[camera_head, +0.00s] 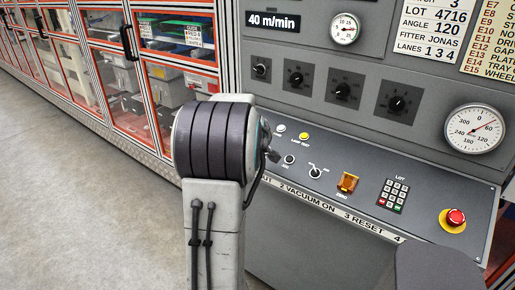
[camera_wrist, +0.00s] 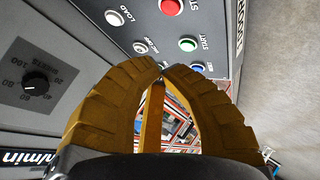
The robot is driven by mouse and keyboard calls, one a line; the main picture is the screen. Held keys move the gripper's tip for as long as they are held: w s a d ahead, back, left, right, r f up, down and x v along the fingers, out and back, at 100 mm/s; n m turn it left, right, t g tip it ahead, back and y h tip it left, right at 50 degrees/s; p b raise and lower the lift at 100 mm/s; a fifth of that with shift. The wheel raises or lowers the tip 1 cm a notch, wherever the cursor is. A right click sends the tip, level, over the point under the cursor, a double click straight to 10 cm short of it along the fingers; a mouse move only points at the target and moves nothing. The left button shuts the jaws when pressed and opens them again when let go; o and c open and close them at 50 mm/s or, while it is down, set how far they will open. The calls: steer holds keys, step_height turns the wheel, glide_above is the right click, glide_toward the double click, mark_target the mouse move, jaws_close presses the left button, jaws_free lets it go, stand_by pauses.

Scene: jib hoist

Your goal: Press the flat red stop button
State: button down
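I see nothing held between the tips. A green button (camera_wrist: 187,44) marked START lies between the red button and the fingertips in the picture. In the head view my arm hides the gripper, and the flat red button does not show.
The wrist view also shows a white LOAD button (camera_wrist: 114,18), another white button (camera_wrist: 140,45), a blue button (camera_wrist: 198,67) and a black knob (camera_wrist: 36,84).

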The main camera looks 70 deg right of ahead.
steer(key=r+n, duration=0.1)
steer(key=d+r+n+h, duration=0.1)
steer(key=n, duration=0.1)
steer(key=r+n, duration=0.1)
steer(key=shift+w+d+r+n+h, duration=0.1)
steer(key=shift+w+d+n+h, duration=0.1)
steer(key=shift+d+n+h, duration=0.2)
steer(key=shift+f, duration=0.25)
